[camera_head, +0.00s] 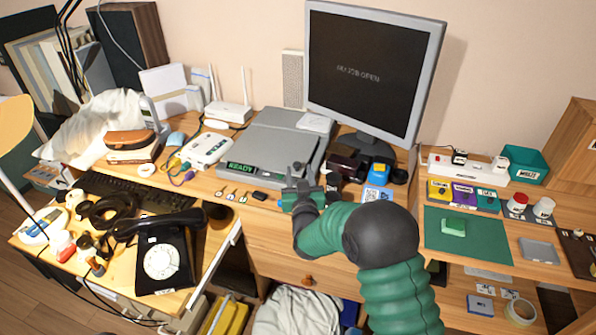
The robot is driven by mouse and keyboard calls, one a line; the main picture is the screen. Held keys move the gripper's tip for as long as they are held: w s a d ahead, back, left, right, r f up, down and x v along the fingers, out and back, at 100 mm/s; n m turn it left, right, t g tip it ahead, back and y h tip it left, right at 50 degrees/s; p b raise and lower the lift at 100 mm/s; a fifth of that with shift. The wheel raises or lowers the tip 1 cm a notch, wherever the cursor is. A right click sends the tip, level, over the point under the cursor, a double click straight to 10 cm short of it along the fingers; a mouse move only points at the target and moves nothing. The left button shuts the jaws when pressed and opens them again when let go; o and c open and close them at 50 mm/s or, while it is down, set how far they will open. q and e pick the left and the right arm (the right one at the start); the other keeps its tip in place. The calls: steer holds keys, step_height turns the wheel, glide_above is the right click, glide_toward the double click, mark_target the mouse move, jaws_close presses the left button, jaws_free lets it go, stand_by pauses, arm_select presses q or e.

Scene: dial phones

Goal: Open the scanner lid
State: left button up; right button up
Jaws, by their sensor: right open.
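The scanner (268,148) is a flat grey box on the desk left of the monitor, with a green "READY" display on its front left. Its lid lies flat on top and looks closed. A small light box rests near its back right corner. My right gripper (300,187) is at the scanner's front right corner, at the desk's front edge. It is open and looks empty; I cannot tell whether it touches the scanner. My green right arm comes up from the bottom right. My left gripper is out of view.
The monitor (372,72) stands behind and right of the scanner. A black dial phone (160,258) and a keyboard (135,195) are at the left. Dark boxes (345,161) stand close right of my gripper. A green mat (467,238) lies on the right desk.

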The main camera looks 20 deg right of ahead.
steer(key=shift+a+x, duration=0.25)
steer(key=shift+x, duration=0.85)
jaws_close()
stand_by(0.6)
